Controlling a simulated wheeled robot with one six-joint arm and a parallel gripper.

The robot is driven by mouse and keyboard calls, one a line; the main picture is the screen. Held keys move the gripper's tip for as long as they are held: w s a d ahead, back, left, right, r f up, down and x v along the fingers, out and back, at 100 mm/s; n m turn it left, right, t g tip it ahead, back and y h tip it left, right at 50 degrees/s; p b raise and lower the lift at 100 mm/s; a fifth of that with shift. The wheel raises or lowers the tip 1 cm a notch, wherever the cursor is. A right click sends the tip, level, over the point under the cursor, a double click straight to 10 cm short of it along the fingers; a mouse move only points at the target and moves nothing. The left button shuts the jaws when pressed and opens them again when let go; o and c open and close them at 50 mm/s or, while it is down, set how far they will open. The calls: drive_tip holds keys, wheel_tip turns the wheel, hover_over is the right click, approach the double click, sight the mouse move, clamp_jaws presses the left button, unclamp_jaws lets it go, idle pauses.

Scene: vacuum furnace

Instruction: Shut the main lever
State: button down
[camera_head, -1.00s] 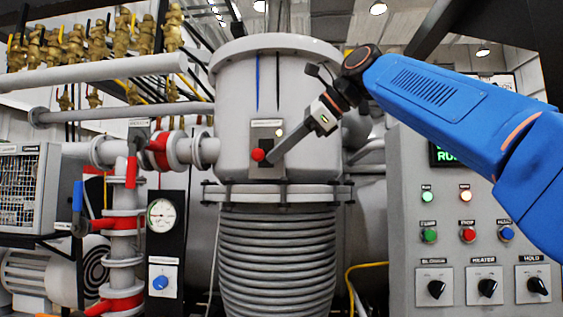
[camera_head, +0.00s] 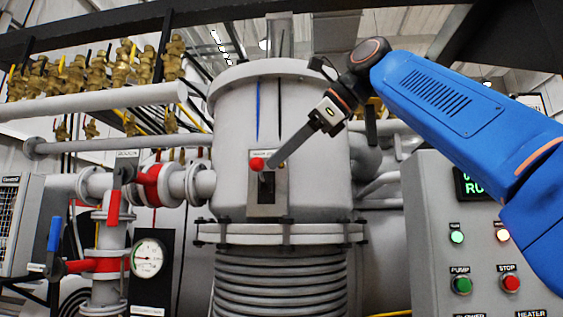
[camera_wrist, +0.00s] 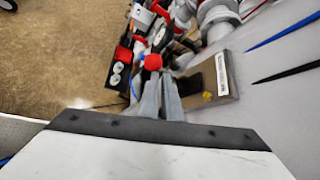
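A lever with a round red knob (camera_head: 257,164) stands out from a grey plate (camera_head: 262,210) with a black slot, on the front of the large grey vessel. The knob is near the plate's top, with the dark slot visible below it. My gripper (camera_head: 275,160) reaches in from the upper right. Its long grey fingers lie close together, with tips at the knob. In the wrist view the knob (camera_wrist: 153,62) shows just beyond the fingertips (camera_wrist: 162,78), and the plate (camera_wrist: 228,85) is to the right. The lever's shaft is hidden, and contact is unclear.
A control cabinet (camera_head: 430,230) with lamps and buttons stands at the right. Pipes with a red handle (camera_head: 113,207), a blue handle (camera_head: 54,233) and a gauge (camera_head: 147,258) are at the left. Ribbed coils (camera_head: 280,285) lie below the vessel's flange.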

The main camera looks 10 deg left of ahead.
drive_tip(key=shift+w, duration=0.15)
drive_tip(key=shift+r, duration=0.65)
idle(0.4)
